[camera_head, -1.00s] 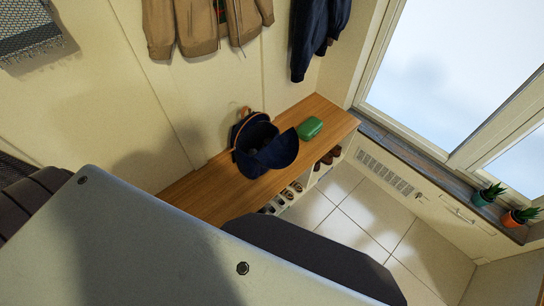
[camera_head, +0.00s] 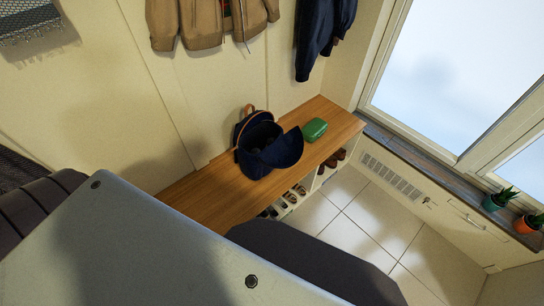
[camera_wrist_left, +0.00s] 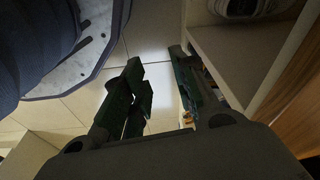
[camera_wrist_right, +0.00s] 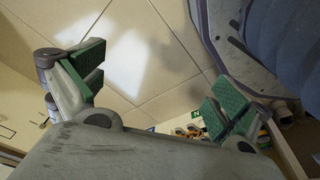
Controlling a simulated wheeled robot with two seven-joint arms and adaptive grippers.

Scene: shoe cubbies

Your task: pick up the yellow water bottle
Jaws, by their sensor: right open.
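I cannot make out a yellow water bottle in any view. In the left wrist view my left gripper (camera_wrist_left: 163,82) has its dark green-padded fingers spread, with nothing between them, above the tiled floor. In the right wrist view my right gripper (camera_wrist_right: 158,82) is open and empty, its green-padded fingers wide apart over the tiles. Neither gripper shows in the head view, where my own body covers the lower left.
A wooden bench (camera_head: 205,193) holds an open dark blue backpack (camera_head: 252,164) and a green case (camera_head: 314,130). Shoes (camera_head: 296,191) stand in cubbies beneath. Potted plants (camera_head: 498,199) line the window sill. Small colourful items (camera_wrist_right: 190,131) lie behind my right gripper. Floor (camera_head: 372,222) right of the bench is clear.

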